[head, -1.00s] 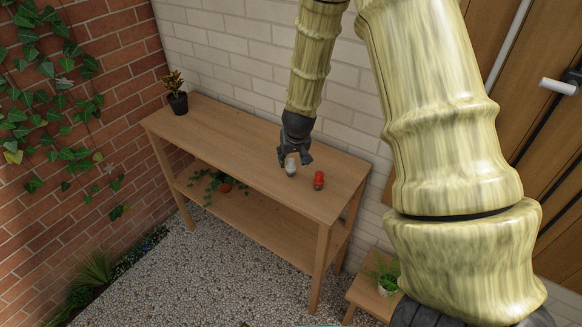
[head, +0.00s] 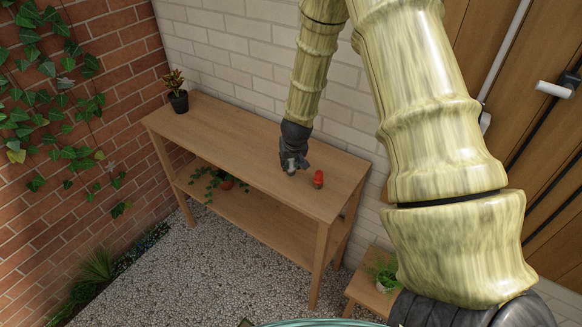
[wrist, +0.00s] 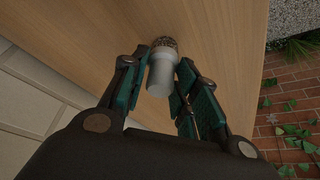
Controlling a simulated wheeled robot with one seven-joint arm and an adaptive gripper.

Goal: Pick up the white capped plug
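The white capped plug (wrist: 161,75) stands on the wooden table between the two fingers of my gripper (wrist: 163,68). In the wrist view it is a white cylinder with a speckled brown part at its far end. One finger is on each side, very close to it; I cannot tell whether both pads touch. In the head view my gripper (head: 292,165) is low over the tabletop, and it hides most of the plug. Only a small pale bit of the plug (head: 290,172) shows below the fingers.
A red object (head: 318,179) stands on the table (head: 225,137) just right of my gripper. A potted plant (head: 178,98) is at the table's left end. Another plant (head: 226,184) sits on the lower shelf. A brick wall (head: 250,60) runs behind the table.

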